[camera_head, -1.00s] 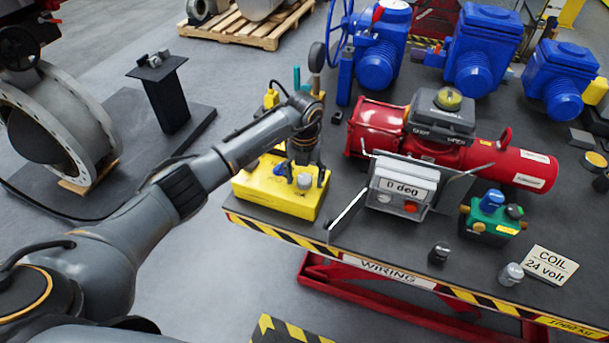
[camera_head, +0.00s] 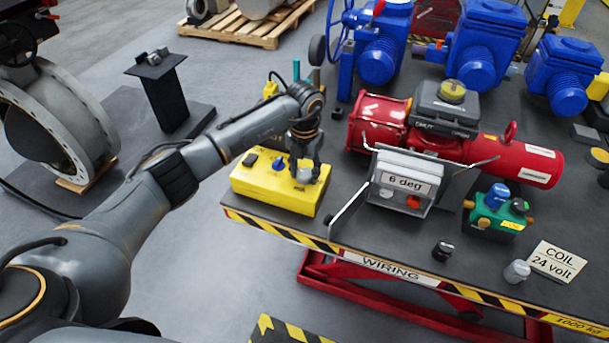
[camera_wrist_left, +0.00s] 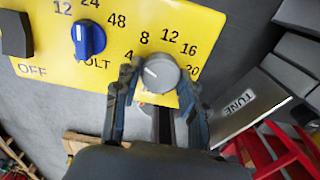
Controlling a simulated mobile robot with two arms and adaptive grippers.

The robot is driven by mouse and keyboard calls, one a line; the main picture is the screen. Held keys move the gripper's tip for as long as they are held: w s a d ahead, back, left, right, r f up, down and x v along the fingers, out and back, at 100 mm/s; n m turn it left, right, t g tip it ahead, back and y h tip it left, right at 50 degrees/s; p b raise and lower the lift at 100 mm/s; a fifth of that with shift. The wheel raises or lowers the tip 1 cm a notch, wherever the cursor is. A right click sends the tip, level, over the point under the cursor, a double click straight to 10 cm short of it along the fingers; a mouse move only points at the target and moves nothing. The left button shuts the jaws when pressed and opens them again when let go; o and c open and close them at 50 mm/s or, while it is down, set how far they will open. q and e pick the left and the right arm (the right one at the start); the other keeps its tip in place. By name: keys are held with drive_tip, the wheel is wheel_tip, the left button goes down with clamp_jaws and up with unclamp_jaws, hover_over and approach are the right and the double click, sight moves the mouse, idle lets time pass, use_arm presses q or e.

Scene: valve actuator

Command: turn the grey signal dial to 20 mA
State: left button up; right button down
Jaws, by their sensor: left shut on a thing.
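The grey signal dial (camera_wrist_left: 160,72) is on the yellow box, with 4, 8, 12, 16 and 20 printed around it. My left gripper (camera_wrist_left: 161,88) is shut on the dial, one finger on each side; the lower part of the dial's face is partly hidden. In the head view the gripper (camera_head: 305,168) reaches down onto the right end of the yellow box (camera_head: 258,190). The readout (camera_head: 405,185) shows 6 deg. My right gripper is not in view.
A blue volt knob (camera_wrist_left: 89,38) and a black switch (camera_wrist_left: 16,34) are left of the dial. The red actuator (camera_head: 380,122) and a green-blue unit (camera_head: 496,212) stand to the right. A COIL 24 volt sign (camera_head: 556,262) lies near the front edge.

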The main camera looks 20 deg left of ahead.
use_arm(q)
drive_tip(key=m+b, duration=0.6)
drive_tip(key=m, duration=0.1)
drive_tip(key=shift+f+b, duration=0.2)
drive_tip(key=shift+b, duration=0.1)
drive_tip(key=m+b, duration=0.2)
drive_tip(key=m, duration=0.2)
drive_tip(key=shift+a+b, duration=0.1)
drive_tip(key=shift+b, duration=0.3)
drive_tip(key=m+b, duration=0.1)
drive_tip(key=m, duration=0.1)
drive_tip(key=shift+m+b, duration=0.35)
drive_tip(key=shift+m, duration=0.05)
drive_tip(key=m+b, duration=0.1)
drive_tip(key=m, duration=0.2)
drive_tip(key=shift+r+m+b, duration=0.1)
drive_tip(key=shift+m+b, duration=0.2)
drive_tip(key=shift+b, duration=0.05)
drive_tip(key=m+b, duration=0.1)
drive_tip(key=m, duration=0.2)
drive_tip(key=shift+w+m, duration=0.1)
drive_tip(key=shift+m, duration=0.2)
drive_tip(key=m+b, duration=0.1)
drive_tip(key=m, duration=0.2)
drive_tip(key=shift+r+m, duration=0.1)
drive_tip(key=shift+m, duration=0.2)
drive_tip(key=shift+m+b, duration=0.3)
drive_tip(key=shift+m, duration=1.9)
drive_tip(key=o, duration=1.1)
